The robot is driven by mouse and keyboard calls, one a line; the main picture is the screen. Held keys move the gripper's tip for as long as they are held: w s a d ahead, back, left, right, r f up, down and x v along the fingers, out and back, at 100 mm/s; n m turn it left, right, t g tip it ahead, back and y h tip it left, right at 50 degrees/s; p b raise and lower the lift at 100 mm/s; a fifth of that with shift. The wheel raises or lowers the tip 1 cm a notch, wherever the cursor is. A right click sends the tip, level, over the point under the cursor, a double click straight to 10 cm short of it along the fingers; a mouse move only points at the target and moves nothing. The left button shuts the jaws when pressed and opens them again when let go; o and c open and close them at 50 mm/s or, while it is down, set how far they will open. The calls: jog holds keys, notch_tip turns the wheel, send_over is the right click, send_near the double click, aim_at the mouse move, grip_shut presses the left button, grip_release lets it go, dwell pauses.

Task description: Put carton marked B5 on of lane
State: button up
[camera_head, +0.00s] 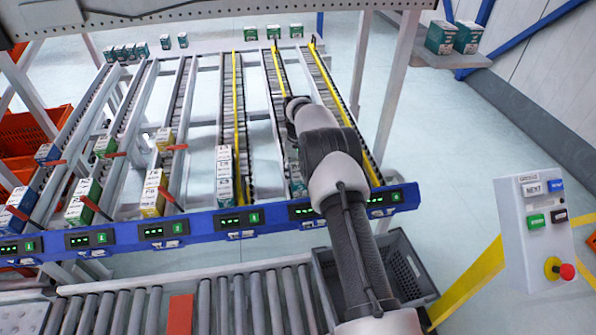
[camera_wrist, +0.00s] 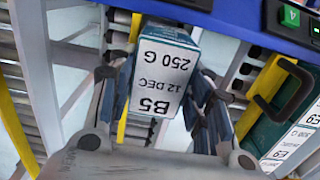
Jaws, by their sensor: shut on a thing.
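In the wrist view a white-faced carton with teal edges (camera_wrist: 165,68) reads "B5, 12 DEC, 250 G", upside down. My gripper (camera_wrist: 160,88) is shut on it, one finger on each side. The carton is over the lanes, near a blue rail; whether it touches a lane is unclear. In the head view my arm reaches over the right-hand lanes and hides the gripper. A partly covered pale carton (camera_head: 297,184) shows just left of the arm; I cannot tell whether it is the held one.
Sloped roller lanes (camera_head: 232,120) end at a blue front rail (camera_head: 215,222) with green displays. Cartons stand in several lanes. A green carton marked E9 (camera_wrist: 272,130) is right of the held one. A grey tote (camera_head: 405,262) and control panel (camera_head: 535,225) are at right.

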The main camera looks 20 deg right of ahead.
jog(key=shift+r, duration=0.1)
jog(key=o, duration=1.3)
notch_tip(320, 180, up, 12)
dwell(0.5)
